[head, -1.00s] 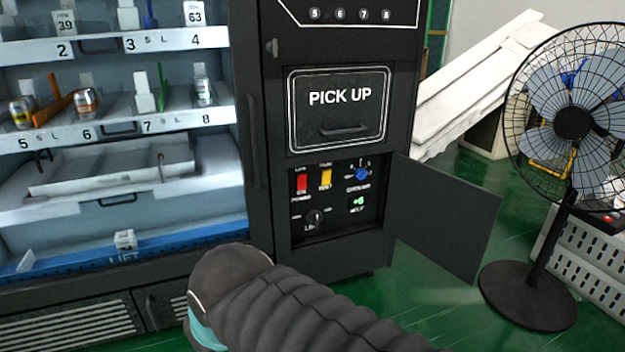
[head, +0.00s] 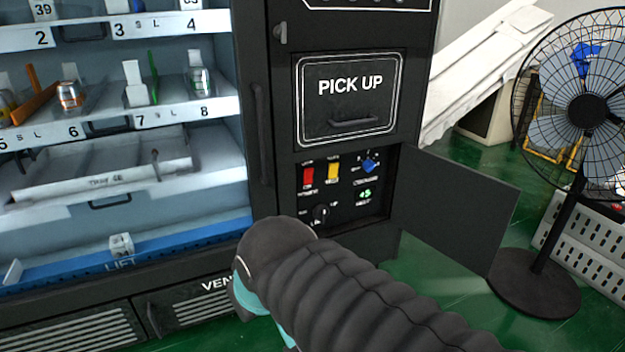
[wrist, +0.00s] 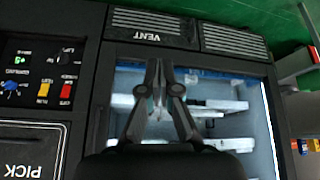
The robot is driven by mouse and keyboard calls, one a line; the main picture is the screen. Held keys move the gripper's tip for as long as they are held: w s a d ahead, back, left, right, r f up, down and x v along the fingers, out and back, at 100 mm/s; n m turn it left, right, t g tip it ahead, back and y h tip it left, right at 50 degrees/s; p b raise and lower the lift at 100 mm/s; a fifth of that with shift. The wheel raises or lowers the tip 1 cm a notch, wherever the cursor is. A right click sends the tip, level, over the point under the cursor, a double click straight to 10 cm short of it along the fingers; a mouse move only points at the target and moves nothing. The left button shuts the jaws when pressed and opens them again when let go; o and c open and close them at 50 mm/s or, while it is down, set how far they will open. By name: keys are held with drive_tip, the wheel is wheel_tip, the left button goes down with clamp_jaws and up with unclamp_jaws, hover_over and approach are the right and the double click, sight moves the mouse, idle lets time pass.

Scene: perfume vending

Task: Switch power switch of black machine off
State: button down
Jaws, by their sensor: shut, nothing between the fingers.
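The black vending machine (head: 272,180) fills the left and middle of the head view. Its lower control panel (head: 345,208) is exposed behind an open door and carries a red switch (head: 308,176), a yellow switch (head: 333,171), a blue knob (head: 370,165), a black knob (head: 320,212) and a green display (head: 366,193). The switch labels are blurred now. The wrist view shows the red switch (wrist: 66,91) upside down at left. My gripper (wrist: 158,68) is shut and empty, in front of the lower shelf window, to the right of the panel there.
The open panel door (head: 465,210) sticks out to the right of the panel. A standing fan (head: 587,112) and a white crate (head: 590,255) are farther right. A PICK UP hatch (head: 348,98) is above the panel. Green floor lies between door and fan.

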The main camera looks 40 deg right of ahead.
sight(308, 173)
drive_tip(key=w+d+f+n+t+h+b, duration=0.1)
drive_tip(key=w+d+n+t+h+b, duration=0.15)
drive_tip(key=w+d, duration=0.8)
drive_tip(key=w+d+f+n+t+h+b, duration=0.2)
drive_tip(key=w+d+n+t+b, duration=0.15)
drive_tip(key=w+d, duration=0.75)
drive_tip(key=w+d+f+n+t+b, duration=0.2)
drive_tip(key=d+f+n+t, duration=0.1)
drive_tip(key=d, duration=0.5)
drive_tip(key=w+d+f+n+t+b, duration=0.2)
drive_tip(key=d+f+n+t, duration=0.2)
drive_tip(key=d, duration=0.5)
wheel_tip(308, 173, down, 2)
drive_tip(key=shift+w+d+f+n, duration=0.15)
drive_tip(key=shift+w+f+n, duration=0.1)
drive_tip(key=shift+n, duration=0.85)
drive_tip(key=x, duration=1.4)
drive_tip(key=shift+r, duration=0.1)
